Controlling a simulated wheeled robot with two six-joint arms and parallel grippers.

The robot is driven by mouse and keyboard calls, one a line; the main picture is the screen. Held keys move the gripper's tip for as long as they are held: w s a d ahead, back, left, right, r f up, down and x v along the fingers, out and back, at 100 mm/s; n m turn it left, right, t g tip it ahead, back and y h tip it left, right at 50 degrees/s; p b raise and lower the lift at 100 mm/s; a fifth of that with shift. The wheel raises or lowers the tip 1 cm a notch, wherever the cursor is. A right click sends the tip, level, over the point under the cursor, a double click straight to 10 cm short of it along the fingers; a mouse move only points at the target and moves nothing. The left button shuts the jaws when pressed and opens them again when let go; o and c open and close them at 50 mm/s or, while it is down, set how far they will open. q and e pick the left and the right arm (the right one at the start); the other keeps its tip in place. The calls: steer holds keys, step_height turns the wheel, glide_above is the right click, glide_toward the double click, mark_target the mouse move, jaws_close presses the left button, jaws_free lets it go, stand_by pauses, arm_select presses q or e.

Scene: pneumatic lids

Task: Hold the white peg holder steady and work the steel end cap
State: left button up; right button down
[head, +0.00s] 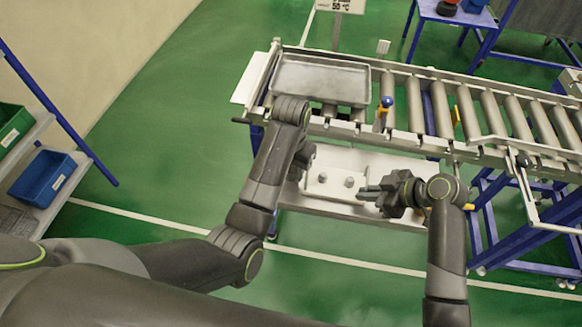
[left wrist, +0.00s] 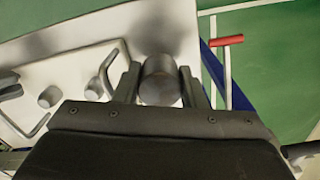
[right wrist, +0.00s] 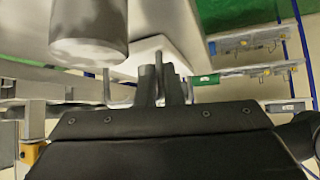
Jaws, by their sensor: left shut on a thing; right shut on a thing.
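The white peg holder (head: 335,160) is a pale plate below the roller conveyor in the head view, with short grey pegs on it. In the left wrist view the white plate (left wrist: 110,20) also has bent grey handles. My left gripper (left wrist: 158,85) is shut on a grey cylinder, seemingly the steel end cap (left wrist: 161,82), at the plate's edge. In the head view its tips are hidden behind my arm. My right gripper (head: 368,192) is at the holder's right part. It is shut with its fingers (right wrist: 164,85) close together, seemingly on a holder handle; the contact is hard to see.
The roller conveyor (head: 440,105) runs right above the holder, carrying a metal tray (head: 320,80). A roller end (right wrist: 88,30) is close in the right wrist view. A blue conveyor leg stands at right. A blue bin (head: 42,180) sits far left. The green floor in front is clear.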

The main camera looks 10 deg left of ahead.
steer(key=shift+s+d+f, duration=0.1)
steer(key=shift+s+f, duration=0.1)
steer(key=shift+f, duration=0.15)
steer(key=c, duration=1.6)
jaws_free()
steer(key=shift+w, duration=0.1)
steer(key=shift+o, duration=0.5)
steer(key=shift+w+r, duration=0.1)
steer(key=shift+r, duration=0.05)
steer(key=shift+r, duration=0.1)
